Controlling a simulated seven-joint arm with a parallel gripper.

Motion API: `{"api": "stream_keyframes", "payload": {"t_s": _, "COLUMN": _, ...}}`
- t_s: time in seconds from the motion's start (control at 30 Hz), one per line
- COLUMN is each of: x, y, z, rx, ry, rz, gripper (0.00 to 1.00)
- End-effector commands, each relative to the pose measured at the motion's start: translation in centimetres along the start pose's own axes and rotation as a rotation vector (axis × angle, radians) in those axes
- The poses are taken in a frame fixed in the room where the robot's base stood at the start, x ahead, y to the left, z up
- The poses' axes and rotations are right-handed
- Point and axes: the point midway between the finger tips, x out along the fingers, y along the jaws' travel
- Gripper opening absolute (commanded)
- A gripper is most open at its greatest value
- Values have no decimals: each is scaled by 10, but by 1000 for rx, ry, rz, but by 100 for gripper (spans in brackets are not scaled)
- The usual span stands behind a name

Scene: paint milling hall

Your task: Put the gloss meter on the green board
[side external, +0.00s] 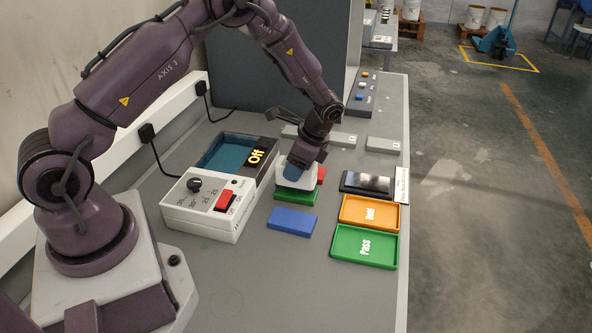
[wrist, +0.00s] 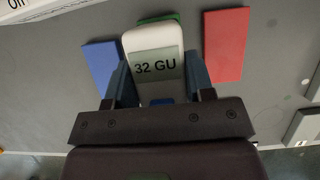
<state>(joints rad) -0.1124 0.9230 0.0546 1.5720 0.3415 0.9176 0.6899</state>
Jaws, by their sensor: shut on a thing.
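The gloss meter (wrist: 155,48) is a white rounded device with a display reading "32 GU". My gripper (wrist: 160,88) is shut on it, with one blue finger on each side. In the side view my gripper (side external: 297,171) points down and the white meter (side external: 282,178) is partly hidden by the fingers. The green board (side external: 295,196) lies flat on the bench directly below the meter, which covers much of it. Only a strip of the green board (wrist: 176,19) shows behind the meter in the wrist view. I cannot tell whether meter and board touch.
A blue board (side external: 292,221) lies in front of the green one and a red board (side external: 322,175) behind it. A white control box (side external: 207,220) with a red switch stands left. An orange tray (side external: 346,222), a green "Pass" tray (side external: 338,259) and a dark device (side external: 367,183) stand right.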

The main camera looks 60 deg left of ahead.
Motion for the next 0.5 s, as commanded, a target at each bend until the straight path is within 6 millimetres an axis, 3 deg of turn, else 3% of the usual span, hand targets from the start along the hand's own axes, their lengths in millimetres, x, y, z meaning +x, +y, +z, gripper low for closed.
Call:
{"api": "stream_keyframes", "payload": {"t_s": 0.13, "x": 13, "y": 0, "z": -5, "rx": -1, "ry": 0, "rz": -2, "gripper": 6}}
{"api": "stream_keyframes", "payload": {"t_s": 0.5, "x": 16, "y": 0, "z": -7, "rx": 0, "ry": 1, "rz": -3, "gripper": 6}}
